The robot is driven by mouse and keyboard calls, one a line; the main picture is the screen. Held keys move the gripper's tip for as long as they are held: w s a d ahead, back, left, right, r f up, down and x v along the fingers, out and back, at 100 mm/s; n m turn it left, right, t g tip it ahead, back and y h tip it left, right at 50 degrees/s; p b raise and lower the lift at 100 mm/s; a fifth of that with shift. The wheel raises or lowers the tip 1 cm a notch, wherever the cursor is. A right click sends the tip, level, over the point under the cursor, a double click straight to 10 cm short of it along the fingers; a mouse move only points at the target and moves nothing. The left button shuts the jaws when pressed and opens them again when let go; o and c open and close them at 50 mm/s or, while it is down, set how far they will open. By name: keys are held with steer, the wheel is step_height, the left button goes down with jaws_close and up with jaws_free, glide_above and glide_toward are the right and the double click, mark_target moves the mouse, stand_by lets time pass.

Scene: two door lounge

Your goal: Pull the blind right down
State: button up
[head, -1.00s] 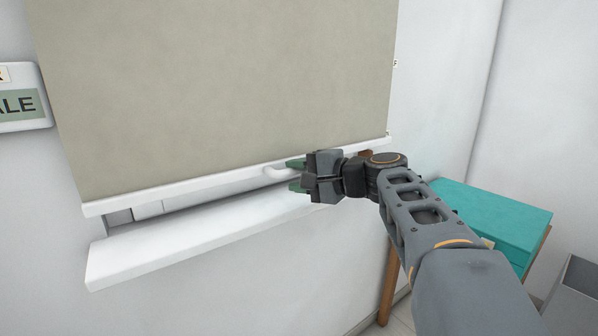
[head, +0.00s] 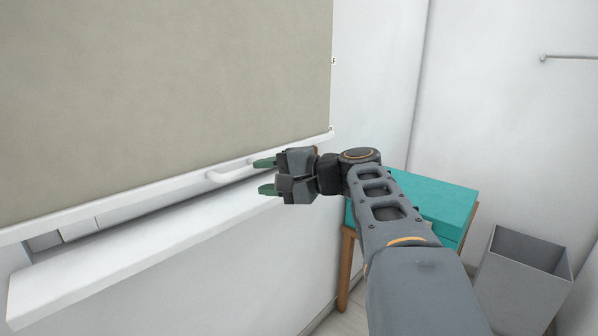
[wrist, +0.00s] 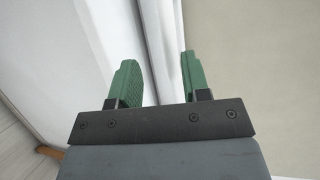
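The beige blind (head: 170,90) hangs over the window in the head view. Its white bottom bar (head: 130,203) is a little above the white sill (head: 120,248), with a narrow gap between them. A white handle (head: 228,174) sticks out from the bar. My gripper (head: 264,176) is open, its two green fingers pointing left, apart from the handle and just to its right. In the wrist view the open fingers (wrist: 158,80) have nothing between them that they hold. The blind (wrist: 255,60) fills the right side there; I cannot make out the handle in that view.
A teal box (head: 430,200) sits on a wooden-legged stand (head: 345,270) right of the sill. A grey bin (head: 525,280) stands on the floor at the right. A rail (head: 570,57) is on the right wall. The sill juts out below the gripper.

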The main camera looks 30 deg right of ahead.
steer(key=p+v, duration=0.1)
steer(key=v, duration=0.7)
stand_by(0.4)
